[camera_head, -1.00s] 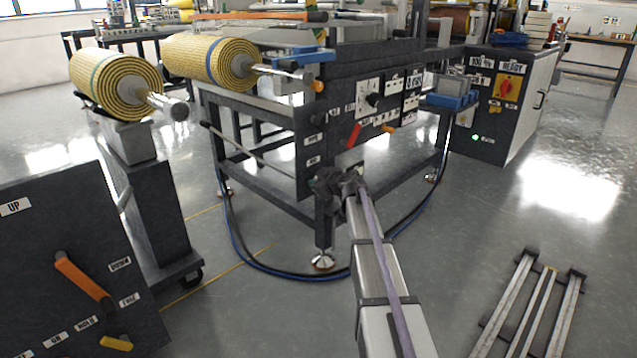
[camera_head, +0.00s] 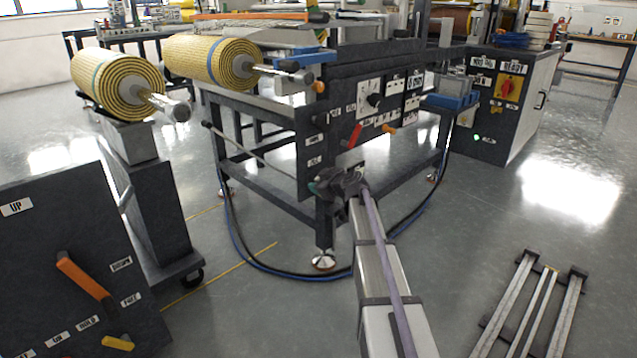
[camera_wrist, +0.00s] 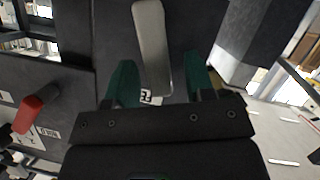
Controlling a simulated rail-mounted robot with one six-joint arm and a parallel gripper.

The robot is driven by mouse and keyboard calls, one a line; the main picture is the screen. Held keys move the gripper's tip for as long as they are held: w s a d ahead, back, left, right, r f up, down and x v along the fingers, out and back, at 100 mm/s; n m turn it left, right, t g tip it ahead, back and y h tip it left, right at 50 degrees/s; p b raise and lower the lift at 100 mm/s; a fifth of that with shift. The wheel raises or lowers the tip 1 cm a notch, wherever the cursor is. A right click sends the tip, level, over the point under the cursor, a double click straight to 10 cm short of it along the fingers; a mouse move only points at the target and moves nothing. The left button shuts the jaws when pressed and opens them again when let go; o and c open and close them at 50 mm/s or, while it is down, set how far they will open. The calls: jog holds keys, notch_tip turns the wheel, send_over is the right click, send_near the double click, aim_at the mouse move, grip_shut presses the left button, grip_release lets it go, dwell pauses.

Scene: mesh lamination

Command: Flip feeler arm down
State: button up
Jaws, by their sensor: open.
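A pale grey bar-shaped lever (camera_wrist: 152,45), which looks like the feeler arm, stands in front of a dark panel in the wrist view. My gripper (camera_wrist: 160,78) is open, with one green finger on each side of the lever's lower end. A gap shows on both sides, so the fingers look apart from it. In the head view my gripper (camera_head: 336,181) is at the lower front corner of the machine frame (camera_head: 312,150), below the red lever. My wrist hides the feeler arm there.
A red lever (camera_head: 355,133) and an orange one (camera_head: 388,130) stick out of the machine panel; a red handle (camera_wrist: 36,108) shows left in the wrist view. Yellow mesh rolls (camera_head: 118,82) are at left. A panel with an orange handle (camera_head: 82,277) is front left. Rails (camera_head: 530,305) lie right.

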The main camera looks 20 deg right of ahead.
jog(key=p+v, duration=0.3)
jog(key=v, duration=0.7)
